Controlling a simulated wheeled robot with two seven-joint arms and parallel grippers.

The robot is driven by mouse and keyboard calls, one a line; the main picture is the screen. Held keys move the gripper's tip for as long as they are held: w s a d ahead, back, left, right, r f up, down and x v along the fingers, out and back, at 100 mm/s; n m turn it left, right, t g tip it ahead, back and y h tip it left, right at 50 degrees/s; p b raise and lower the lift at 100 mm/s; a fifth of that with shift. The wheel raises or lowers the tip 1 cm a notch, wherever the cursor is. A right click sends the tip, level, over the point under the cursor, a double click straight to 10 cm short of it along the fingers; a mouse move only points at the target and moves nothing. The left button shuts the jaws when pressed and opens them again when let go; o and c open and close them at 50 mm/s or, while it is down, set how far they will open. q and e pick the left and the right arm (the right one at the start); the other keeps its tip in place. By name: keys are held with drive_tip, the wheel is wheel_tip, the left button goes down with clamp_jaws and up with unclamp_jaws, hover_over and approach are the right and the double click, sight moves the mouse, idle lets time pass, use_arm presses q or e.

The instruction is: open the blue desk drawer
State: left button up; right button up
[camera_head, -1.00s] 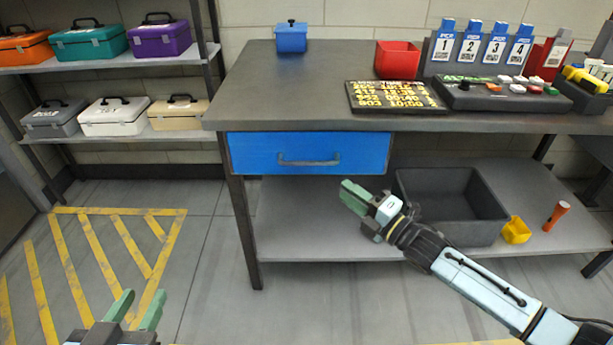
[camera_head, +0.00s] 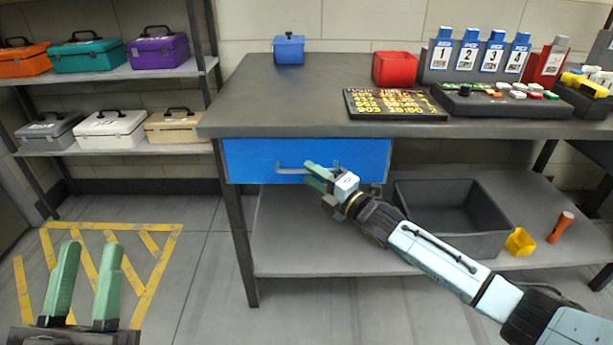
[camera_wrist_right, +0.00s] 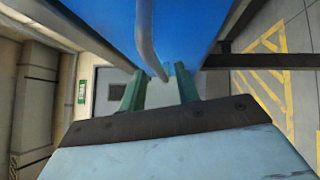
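The blue drawer (camera_head: 250,160) sits under the grey desk top and looks shut. Its grey bar handle (camera_head: 287,170) runs across its front. My right gripper (camera_head: 313,174) is at the handle's right part in the head view, which it partly hides. In the right wrist view the fingers of my right gripper (camera_wrist_right: 158,88) are apart, and the handle (camera_wrist_right: 147,45) comes down between their tips. I cannot tell whether they touch it. My left gripper (camera_head: 90,260) is open and empty at the lower left, away from the desk.
A dark open bin (camera_head: 450,240), a yellow bin (camera_head: 519,241) and an orange flashlight (camera_head: 561,227) are on the lower shelf. A blue container (camera_head: 289,50), red bin (camera_head: 396,68) and display board (camera_head: 397,104) stand on the desk. Floor left of the desk is clear.

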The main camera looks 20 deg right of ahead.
use_arm(q)
drive_tip(key=shift+s+a+r+t+b, duration=0.15)
drive_tip(key=shift+s+r+t+b, duration=0.35)
drive_tip(key=shift+t, duration=0.4)
use_arm(e)
drive_tip(key=shift+x, duration=1.35)
clamp_jaws()
